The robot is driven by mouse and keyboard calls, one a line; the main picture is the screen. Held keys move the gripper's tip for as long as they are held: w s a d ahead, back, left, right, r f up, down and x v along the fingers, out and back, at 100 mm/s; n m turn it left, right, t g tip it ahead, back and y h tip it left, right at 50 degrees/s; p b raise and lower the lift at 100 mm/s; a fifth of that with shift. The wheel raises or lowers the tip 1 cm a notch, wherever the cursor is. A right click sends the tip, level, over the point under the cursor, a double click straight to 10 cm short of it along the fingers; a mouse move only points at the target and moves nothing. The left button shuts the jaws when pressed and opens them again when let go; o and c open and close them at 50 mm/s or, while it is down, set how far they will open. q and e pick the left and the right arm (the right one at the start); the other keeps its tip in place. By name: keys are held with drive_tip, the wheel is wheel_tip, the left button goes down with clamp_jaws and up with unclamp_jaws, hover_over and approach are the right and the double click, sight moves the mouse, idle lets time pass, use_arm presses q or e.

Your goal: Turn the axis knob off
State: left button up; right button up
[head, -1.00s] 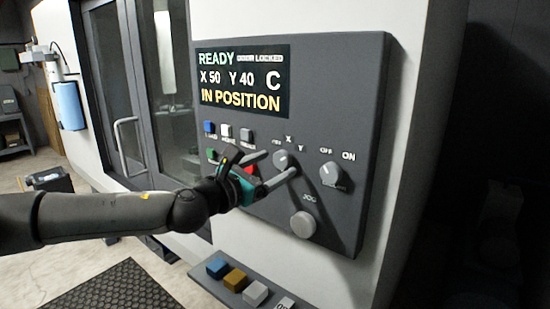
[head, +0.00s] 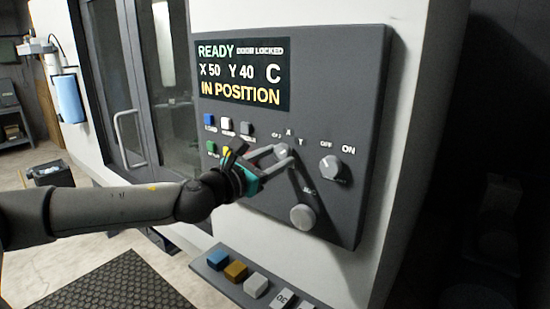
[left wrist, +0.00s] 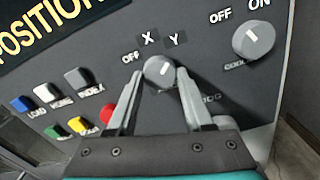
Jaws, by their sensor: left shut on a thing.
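The axis knob (left wrist: 158,71) is a round grey knob with a white pointer line, with labels OFF, X and Y around it. In the left wrist view its line points up and a little right, between X and Y. In the head view the axis knob (head: 283,151) is partly covered by the fingers. My left gripper (head: 278,155) has its two fingers on either side of the knob, shut on it; the left wrist view shows the same gripper (left wrist: 158,76). My right gripper is not in view.
A coolant knob (head: 331,168) with OFF and ON labels is to the right. A jog knob (head: 303,217) is below. Several coloured push buttons (left wrist: 75,76) are to the left. The display (head: 243,74) reads READY, X 50, Y 40, IN POSITION. A ledge with coloured blocks (head: 235,271) is below.

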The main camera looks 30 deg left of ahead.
use_arm(q)
clamp_jaws()
drive_tip(key=shift+n, duration=0.4)
drive_tip(key=n+b, duration=0.1)
drive_tip(key=n, duration=0.3)
drive_tip(key=shift+d, duration=0.1)
drive_tip(key=n+b, duration=0.1)
drive_tip(key=n, duration=0.3)
drive_tip(key=shift+n, duration=0.3)
drive_tip(key=n+b, duration=0.1)
drive_tip(key=n, duration=0.4)
drive_tip(key=shift+d, duration=0.1)
drive_tip(key=n+b, duration=0.1)
drive_tip(key=n, duration=0.4)
drive_tip(key=shift+r, duration=0.1)
drive_tip(key=shift+n, duration=0.4)
